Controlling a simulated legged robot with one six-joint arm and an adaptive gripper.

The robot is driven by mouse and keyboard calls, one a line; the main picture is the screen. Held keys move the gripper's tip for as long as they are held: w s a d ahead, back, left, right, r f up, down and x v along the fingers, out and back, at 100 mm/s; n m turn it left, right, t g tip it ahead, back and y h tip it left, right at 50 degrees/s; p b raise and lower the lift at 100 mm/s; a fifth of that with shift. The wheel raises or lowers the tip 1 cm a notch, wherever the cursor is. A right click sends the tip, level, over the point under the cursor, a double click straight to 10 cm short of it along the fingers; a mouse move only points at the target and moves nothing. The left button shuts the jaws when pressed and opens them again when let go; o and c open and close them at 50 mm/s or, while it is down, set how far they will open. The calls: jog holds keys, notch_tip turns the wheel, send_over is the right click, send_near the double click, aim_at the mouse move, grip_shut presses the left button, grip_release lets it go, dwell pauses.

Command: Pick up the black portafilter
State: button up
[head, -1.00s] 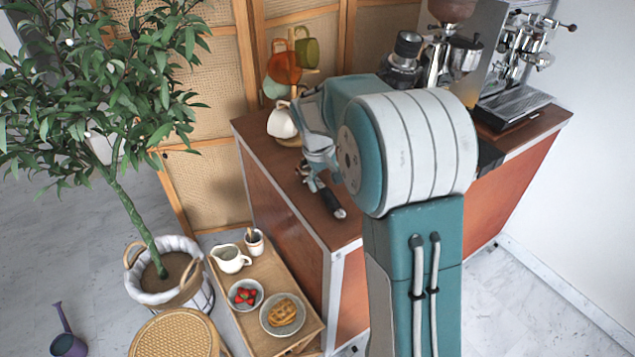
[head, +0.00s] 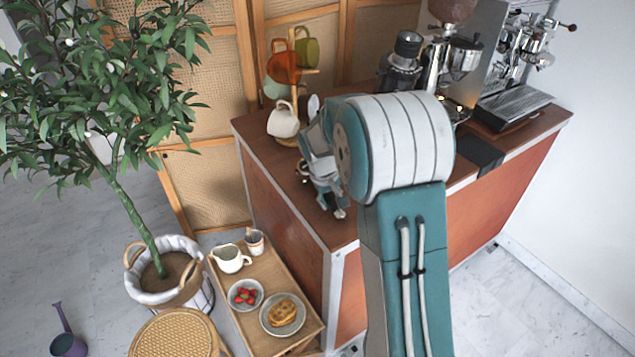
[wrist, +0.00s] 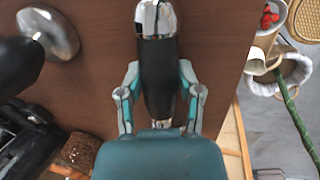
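The black portafilter lies on the brown cart top. In the wrist view its black handle (wrist: 158,78), with a chrome part at the top of the picture, runs between the two fingers of my gripper (wrist: 159,85). The fingers stand one on each side of the handle, apparently with narrow gaps, so the gripper looks open around it.
A mug tree with a white mug (head: 284,120) stands close behind my gripper. A grinder (head: 440,65) and an espresso machine (head: 520,60) stand at the back right. The cart's front left edge is near.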

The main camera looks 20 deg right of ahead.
grip_shut()
jog(key=shift+r, duration=0.1)
